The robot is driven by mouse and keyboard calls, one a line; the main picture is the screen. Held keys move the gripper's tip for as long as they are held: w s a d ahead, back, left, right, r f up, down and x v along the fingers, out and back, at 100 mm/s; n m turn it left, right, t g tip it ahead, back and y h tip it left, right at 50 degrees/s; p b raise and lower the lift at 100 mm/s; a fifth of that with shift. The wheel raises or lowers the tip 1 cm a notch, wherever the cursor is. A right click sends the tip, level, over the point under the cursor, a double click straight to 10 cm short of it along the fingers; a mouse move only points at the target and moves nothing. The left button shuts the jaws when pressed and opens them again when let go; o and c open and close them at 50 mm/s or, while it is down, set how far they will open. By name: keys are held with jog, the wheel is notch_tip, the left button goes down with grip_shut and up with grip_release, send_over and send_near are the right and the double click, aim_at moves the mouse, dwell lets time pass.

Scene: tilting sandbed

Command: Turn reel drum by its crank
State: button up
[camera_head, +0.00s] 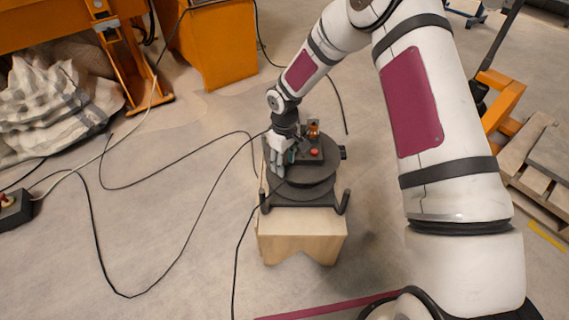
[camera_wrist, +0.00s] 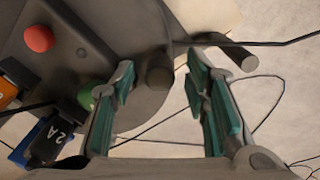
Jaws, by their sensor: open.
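The dark grey reel drum (camera_head: 307,192) lies flat on a wooden block in the head view. Its round top (camera_wrist: 110,30) fills the upper left of the wrist view. A short dark peg (camera_wrist: 158,74) stands at the drum's rim and looks like the crank handle. My gripper (camera_head: 281,166) is at the drum's left side, pointing down. In the wrist view my gripper (camera_wrist: 160,68) is open, its green-padded fingers apart, with the peg appearing between their tips. I cannot tell whether either finger touches it. In the head view the peg is hidden by my gripper.
A red button (camera_wrist: 38,38), a green button (camera_wrist: 88,96) and a plug marked 2A (camera_wrist: 52,138) sit on the drum's top. The wooden block (camera_head: 300,238) stands on open floor. Black cables (camera_head: 105,180) lie to the left. A pallet (camera_head: 545,150) is at right.

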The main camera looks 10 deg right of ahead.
notch_tip(320, 180, up, 11)
dwell(0.4)
jog(key=shift+c, duration=0.4)
